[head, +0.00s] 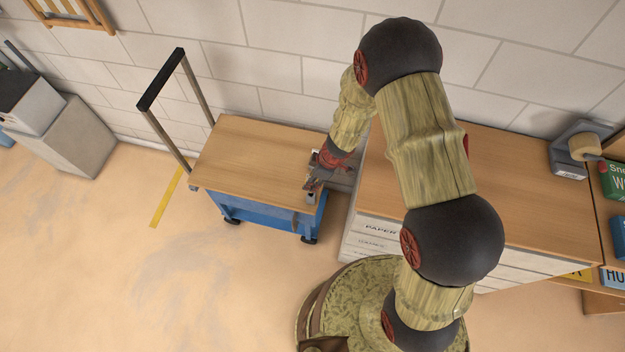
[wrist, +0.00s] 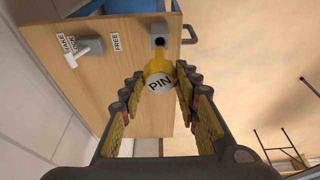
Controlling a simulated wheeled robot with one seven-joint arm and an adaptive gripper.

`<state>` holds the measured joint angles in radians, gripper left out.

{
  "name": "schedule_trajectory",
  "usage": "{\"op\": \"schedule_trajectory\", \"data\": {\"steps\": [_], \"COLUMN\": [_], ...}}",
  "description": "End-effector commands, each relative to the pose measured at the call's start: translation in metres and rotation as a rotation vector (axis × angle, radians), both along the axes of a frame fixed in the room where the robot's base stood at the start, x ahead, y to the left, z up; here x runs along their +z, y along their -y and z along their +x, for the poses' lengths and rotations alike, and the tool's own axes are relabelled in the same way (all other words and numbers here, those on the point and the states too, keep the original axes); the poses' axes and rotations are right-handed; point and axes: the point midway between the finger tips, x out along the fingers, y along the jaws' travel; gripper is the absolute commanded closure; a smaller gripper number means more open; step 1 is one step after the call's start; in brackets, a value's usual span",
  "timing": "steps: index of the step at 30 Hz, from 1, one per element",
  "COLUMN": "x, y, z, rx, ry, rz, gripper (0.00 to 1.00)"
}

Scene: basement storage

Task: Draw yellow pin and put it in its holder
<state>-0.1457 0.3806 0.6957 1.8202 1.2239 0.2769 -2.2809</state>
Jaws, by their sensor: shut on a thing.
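The yellow pin (wrist: 157,66), with a round white cap marked PIN, is between the fingers of my gripper (wrist: 158,95) in the wrist view. My gripper is shut on it. A grey block with a dark round hole (wrist: 158,41) shows just beyond the pin, on the wooden top of the trolley (wrist: 120,75). The pin's far end is hidden, so I cannot tell whether it touches the block. In the head view my gripper (head: 315,186) is over the right front corner of the trolley (head: 240,158); the pin is not clear there.
A white lever (wrist: 88,49) sits by small labels such as FREE (wrist: 116,42) on the trolley top. A wooden-topped cabinet (head: 520,195) stands close right of the trolley. The trolley's push handle (head: 160,80) rises at left. Open floor (head: 180,270) lies in front.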

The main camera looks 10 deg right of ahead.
Motion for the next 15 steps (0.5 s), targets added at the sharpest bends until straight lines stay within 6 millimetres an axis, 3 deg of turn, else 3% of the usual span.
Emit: {"op": "schedule_trajectory", "data": {"steps": [4,15], "x": [-0.0105,-0.0140], "y": [-0.0001,-0.0001], "z": [0.0003,0.0004], "rx": [0.000,0.000], "ry": [0.001,0.001], "rz": [0.001,0.001], "gripper": [0.99,0.99]}}
